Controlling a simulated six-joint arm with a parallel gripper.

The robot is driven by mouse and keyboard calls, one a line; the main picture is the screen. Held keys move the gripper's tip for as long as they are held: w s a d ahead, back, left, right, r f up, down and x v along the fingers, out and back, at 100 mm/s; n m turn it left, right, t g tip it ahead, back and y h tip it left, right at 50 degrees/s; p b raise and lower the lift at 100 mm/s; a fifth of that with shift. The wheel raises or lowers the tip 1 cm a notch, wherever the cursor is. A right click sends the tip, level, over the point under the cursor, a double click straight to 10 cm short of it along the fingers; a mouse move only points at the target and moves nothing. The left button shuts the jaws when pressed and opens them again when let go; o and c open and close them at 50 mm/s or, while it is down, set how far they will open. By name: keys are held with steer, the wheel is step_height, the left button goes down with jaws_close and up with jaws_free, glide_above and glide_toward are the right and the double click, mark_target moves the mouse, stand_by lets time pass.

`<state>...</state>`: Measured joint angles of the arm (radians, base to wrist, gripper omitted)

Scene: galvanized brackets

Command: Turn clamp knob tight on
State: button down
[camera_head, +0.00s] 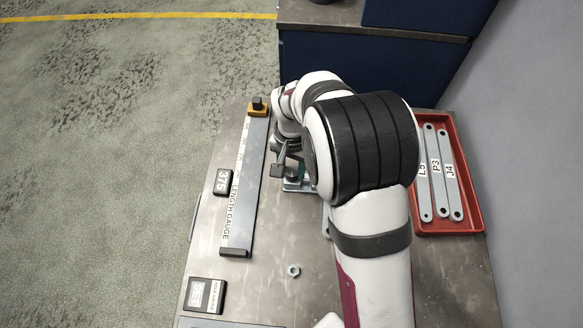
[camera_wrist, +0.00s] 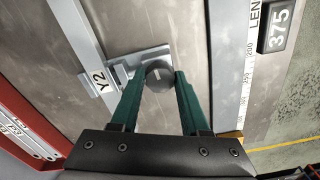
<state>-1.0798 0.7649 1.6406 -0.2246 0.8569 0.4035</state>
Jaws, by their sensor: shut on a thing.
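The clamp knob (camera_wrist: 158,74) is a dark round knob with a short white mark on top, seen in the wrist view. My gripper (camera_wrist: 160,80) has green fingers, one on each side of the knob, and is shut on it. The grey metal clamp (camera_wrist: 122,72) sits beside and under the knob. A galvanized strip labelled Y2 (camera_wrist: 73,30) lies at the clamp, left of the knob. In the head view my arm covers most of the clamp; part of its light base (camera_head: 293,187) shows, and the knob cannot be made out clearly.
A long length gauge (camera_head: 244,190) lies left of the clamp, with a 375 display block (camera_head: 223,181) beside it. A red tray (camera_head: 452,229) with strips L5, P3 and J4 stands at right. A hex nut (camera_head: 293,270) and another display block (camera_head: 204,294) lie toward the front.

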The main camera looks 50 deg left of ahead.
steer(key=n, duration=0.3)
steer(key=shift+n, duration=0.3)
steer(key=n, duration=0.8)
steer(key=shift+n, duration=0.4)
steer(key=n, duration=0.5)
steer(key=shift+n, duration=0.3)
steer(key=shift+c, duration=2.4)
jaws_free()
